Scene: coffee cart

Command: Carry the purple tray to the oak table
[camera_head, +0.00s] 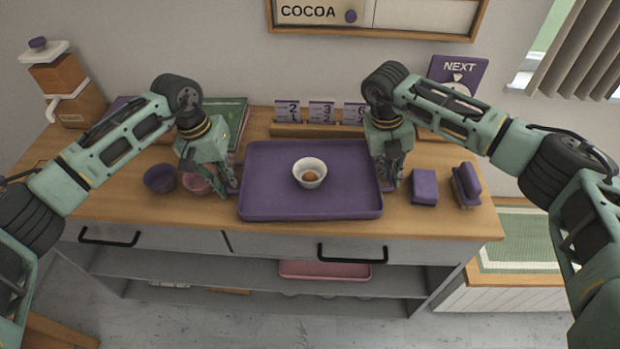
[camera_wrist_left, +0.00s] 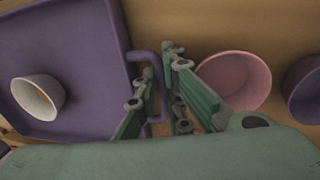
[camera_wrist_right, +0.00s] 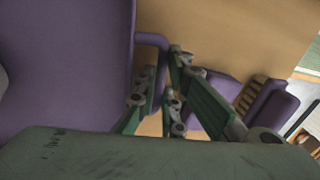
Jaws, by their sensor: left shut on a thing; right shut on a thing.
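The purple tray (camera_head: 262,199) lies flat on the wooden counter top. A white cup (camera_head: 310,173) with something brown in it stands on the tray near its middle. My left gripper (camera_head: 231,190) is shut on the tray's left handle, which shows in the left wrist view (camera_wrist_left: 146,58). My right gripper (camera_head: 388,184) is shut on the tray's right handle, seen in the right wrist view (camera_wrist_right: 152,40). The fingertips partly hide both handles.
A pink bowl (camera_wrist_left: 236,82) and a purple bowl (camera_head: 160,179) stand left of the tray. A purple block (camera_head: 424,187) and a purple-backed brush (camera_head: 466,185) lie to its right. Number cards (camera_head: 321,112) stand behind. A lower bench with a green mat (camera_head: 520,240) is at the right.

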